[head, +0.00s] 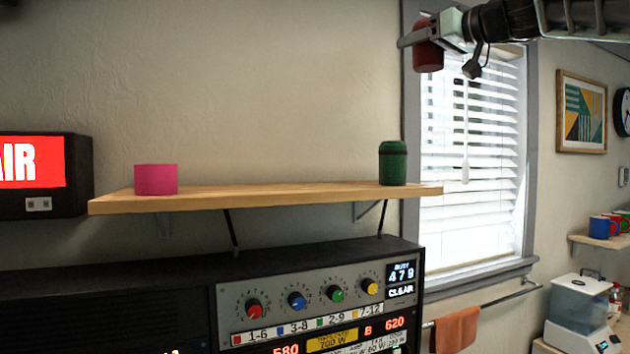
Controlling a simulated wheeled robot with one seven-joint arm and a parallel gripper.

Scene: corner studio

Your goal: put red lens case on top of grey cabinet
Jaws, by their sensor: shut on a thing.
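The red lens case (429,57), a small cylinder, is held upright by my gripper (424,38) at the upper right, in front of the window's top left corner. The jaws are shut on it, and they hide part of its upper side. A dark grey cabinet (130,262) with a control panel on its front stands below, at the bottom of the view. Its flat top shows under a wooden shelf. The case is in the air, well above and to the right of most of that top.
A lit sign (32,162) hangs at left. A towel rail (500,302) is under the window.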

